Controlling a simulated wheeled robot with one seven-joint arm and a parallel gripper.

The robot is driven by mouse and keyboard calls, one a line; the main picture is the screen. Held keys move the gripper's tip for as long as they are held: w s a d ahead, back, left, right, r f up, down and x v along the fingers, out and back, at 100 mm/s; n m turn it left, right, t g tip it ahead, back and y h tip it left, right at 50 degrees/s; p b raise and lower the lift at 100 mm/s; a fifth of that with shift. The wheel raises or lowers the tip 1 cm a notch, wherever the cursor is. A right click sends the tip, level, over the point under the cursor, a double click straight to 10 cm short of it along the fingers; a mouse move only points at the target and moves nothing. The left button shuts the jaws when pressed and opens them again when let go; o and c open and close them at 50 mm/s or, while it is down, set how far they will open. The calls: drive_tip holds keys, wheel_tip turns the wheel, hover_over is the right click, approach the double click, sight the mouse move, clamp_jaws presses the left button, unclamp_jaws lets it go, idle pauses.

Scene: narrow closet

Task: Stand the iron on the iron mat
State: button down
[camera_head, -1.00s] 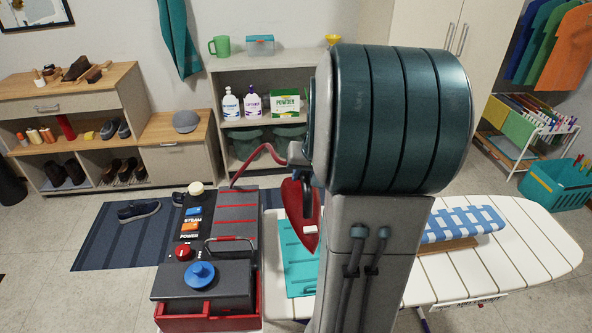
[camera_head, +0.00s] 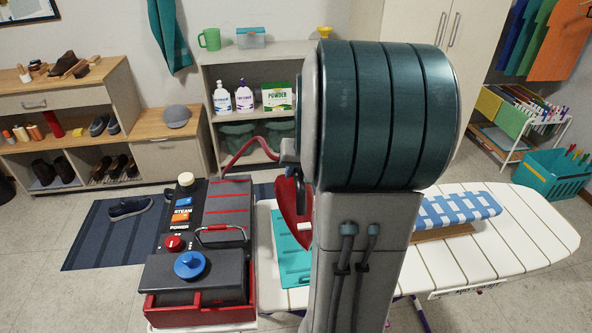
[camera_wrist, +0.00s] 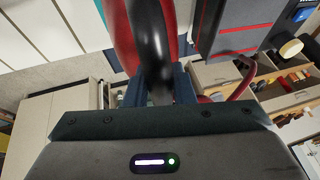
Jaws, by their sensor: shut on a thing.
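The red iron (camera_head: 292,212) hangs upright, tilted nose-down, just left of my arm in the head view, partly hidden by it. Its dark handle (camera_wrist: 150,40) fills the middle of the wrist view, with red body beside it. My gripper (camera_wrist: 155,85) is shut on this handle. The teal iron mat (camera_head: 290,255) lies on the left end of the ironing board, below the iron. My arm hides the mat's right side. I cannot tell whether the iron touches the mat.
A steam station (camera_head: 205,250) with a blue knob stands left of the mat; a red hose (camera_head: 245,147) runs to the iron. Shelves (camera_head: 255,65) stand behind.

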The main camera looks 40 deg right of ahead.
drive_tip(key=shift+w+f+b, duration=0.1)
drive_tip(key=shift+f+b, duration=2.4)
drive_tip(key=shift+f, duration=0.15)
drive_tip(key=shift+f+b, duration=0.6)
drive_tip(key=c, duration=1.1)
unclamp_jaws()
drive_tip(key=shift+c, duration=0.2)
drive_tip(key=shift+f, duration=0.15)
drive_tip(key=v, duration=1.4)
drive_tip(key=shift+p, duration=0.45)
drive_tip(key=shift+a, duration=0.1)
drive_tip(key=s+a+f+n+p, duration=0.1)
drive_tip(key=s+a+p, duration=0.1)
drive_tip(key=a, duration=0.5)
drive_tip(key=s+a+f+n+g+p, duration=0.1)
drive_tip(key=s+a+n+p, duration=0.1)
drive_tip(key=s+a, duration=0.2)
drive_tip(key=s+a+f+n+g+p, duration=0.1)
drive_tip(key=s+a+n, duration=0.1)
drive_tip(key=a, duration=0.8)
drive_tip(key=shift+s+a+f+p, duration=0.35)
drive_tip(key=shift+s+f+p, duration=0.05)
drive_tip(key=shift+s, duration=0.4)
